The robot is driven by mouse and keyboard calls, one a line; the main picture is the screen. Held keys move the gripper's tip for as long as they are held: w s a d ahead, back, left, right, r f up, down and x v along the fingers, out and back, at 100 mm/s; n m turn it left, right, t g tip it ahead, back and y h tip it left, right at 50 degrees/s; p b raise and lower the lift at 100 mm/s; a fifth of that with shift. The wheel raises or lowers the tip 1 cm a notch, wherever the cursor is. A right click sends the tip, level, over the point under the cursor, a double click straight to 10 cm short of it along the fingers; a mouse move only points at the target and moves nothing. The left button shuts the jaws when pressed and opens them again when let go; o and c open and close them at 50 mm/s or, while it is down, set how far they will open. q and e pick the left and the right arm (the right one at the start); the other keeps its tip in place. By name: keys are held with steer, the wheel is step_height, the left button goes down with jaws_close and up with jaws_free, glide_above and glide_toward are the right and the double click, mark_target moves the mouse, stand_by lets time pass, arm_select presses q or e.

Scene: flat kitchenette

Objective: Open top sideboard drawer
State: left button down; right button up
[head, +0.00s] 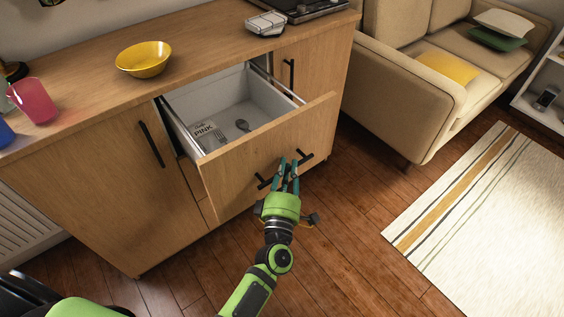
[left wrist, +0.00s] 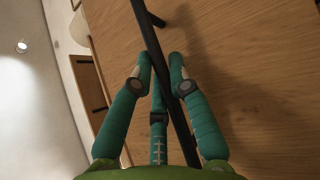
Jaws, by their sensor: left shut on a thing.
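The top sideboard drawer (head: 240,160) is pulled out of the wooden sideboard (head: 95,180), and its pale inside shows. A spoon-like item (head: 243,125) and a white printed item (head: 206,134) lie in it. My left gripper (head: 287,172) is at the black bar handle (head: 266,182) on the drawer front. In the left wrist view, the green fingers (left wrist: 160,85) are around the handle bar (left wrist: 180,120), which runs between them. The left gripper is shut on the handle. My right gripper is not in view.
A yellow bowl (head: 143,59) and a pink cup (head: 34,100) stand on the sideboard top. A beige sofa (head: 405,100) is to the right, with a striped rug (head: 495,220) before it. Wooden floor (head: 345,240) lies clear in front of the drawer.

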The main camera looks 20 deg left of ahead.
arm_select(q)
steer(key=shift+s+d, duration=0.25)
steer(key=shift+d, duration=0.05)
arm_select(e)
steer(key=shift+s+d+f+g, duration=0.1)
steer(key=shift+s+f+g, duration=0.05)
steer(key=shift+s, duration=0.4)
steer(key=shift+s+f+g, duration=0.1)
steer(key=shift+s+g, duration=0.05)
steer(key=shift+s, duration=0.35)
arm_select(q)
steer(key=c, duration=1.4)
jaws_free()
steer(key=shift+s, duration=0.1)
steer(key=s, duration=0.4)
steer(key=s+d+f, duration=0.1)
steer(key=s, duration=0.6)
steer(key=shift+s+d+f, duration=0.2)
steer(key=shift+s+f, duration=0.15)
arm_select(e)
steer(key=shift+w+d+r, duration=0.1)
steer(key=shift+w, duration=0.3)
